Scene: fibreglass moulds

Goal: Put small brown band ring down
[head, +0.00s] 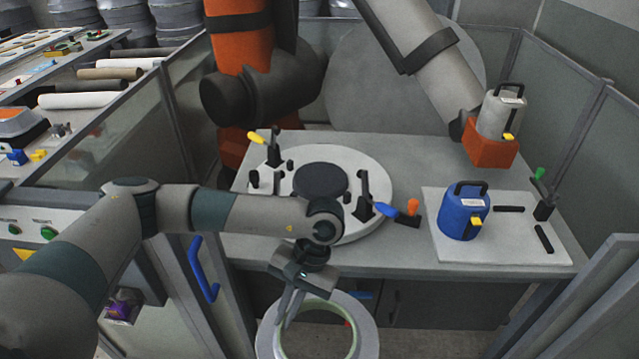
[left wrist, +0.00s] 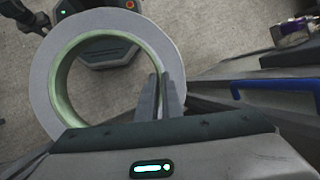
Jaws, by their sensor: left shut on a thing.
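A ring (head: 367,330) hangs below my left arm in front of the table's front edge. It has a wide pale grey face and a pale green inner wall; I see no brown on it. My left gripper (head: 288,308) is shut on one side of its band. My right gripper is not in view.
A grey table (head: 420,290) carries a round white turntable (head: 345,165) with clamps and a dark disc, and a white plate (head: 500,252) with a blue canister (head: 462,212). A blue-handled cabinet (head: 205,275) stands at left. A grey canister on an orange block (head: 490,150) is at back right.

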